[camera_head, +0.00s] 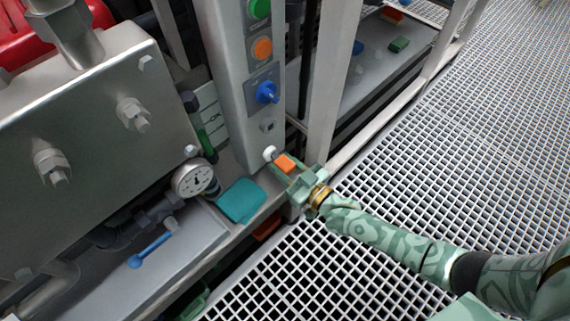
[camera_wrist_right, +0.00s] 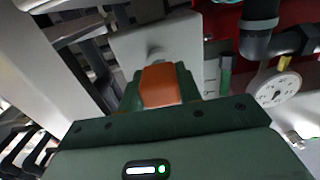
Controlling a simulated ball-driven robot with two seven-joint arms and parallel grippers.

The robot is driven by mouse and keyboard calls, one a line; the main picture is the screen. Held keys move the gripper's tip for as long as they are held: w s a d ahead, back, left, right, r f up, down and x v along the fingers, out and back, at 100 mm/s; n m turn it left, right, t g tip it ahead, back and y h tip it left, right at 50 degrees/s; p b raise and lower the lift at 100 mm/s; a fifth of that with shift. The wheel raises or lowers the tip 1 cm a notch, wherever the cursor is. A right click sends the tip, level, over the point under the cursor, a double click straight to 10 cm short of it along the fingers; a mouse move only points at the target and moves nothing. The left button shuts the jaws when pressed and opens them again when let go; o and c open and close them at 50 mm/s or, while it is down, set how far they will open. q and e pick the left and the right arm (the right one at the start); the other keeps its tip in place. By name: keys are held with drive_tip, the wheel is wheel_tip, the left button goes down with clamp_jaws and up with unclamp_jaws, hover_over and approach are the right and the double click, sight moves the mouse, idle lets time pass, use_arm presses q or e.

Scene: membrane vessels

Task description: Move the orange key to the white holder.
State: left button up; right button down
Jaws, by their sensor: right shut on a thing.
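The orange key (camera_head: 286,163) is held in my right gripper (camera_head: 284,166), close to the lower end of the grey control post. In the right wrist view the orange key (camera_wrist_right: 160,85) sits between the two green fingers (camera_wrist_right: 160,92), which are shut on it. A small round white piece (camera_head: 269,153), apparently the white holder, is on the post just beyond the fingertips. I cannot tell whether the key touches it. In the wrist view the key and fingers largely cover that spot. My left gripper is not in view.
The grey post (camera_head: 240,100) carries a green button (camera_head: 259,8), an orange button (camera_head: 261,48) and a blue switch (camera_head: 266,93). A pressure gauge (camera_head: 193,178) and a teal cloth (camera_head: 240,201) are to the left.

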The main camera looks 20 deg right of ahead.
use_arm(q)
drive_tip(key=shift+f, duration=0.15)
use_arm(e)
drive_tip(key=shift+w+a, duration=0.2)
drive_tip(key=shift+w, duration=0.35)
drive_tip(key=c, duration=0.9)
unclamp_jaws()
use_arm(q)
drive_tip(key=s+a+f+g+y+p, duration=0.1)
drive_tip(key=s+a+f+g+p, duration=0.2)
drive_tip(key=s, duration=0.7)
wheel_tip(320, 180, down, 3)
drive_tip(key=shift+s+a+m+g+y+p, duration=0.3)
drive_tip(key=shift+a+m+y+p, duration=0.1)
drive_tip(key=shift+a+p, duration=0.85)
use_arm(e)
drive_tip(key=v, duration=1.6)
drive_tip(key=shift+s, duration=0.15)
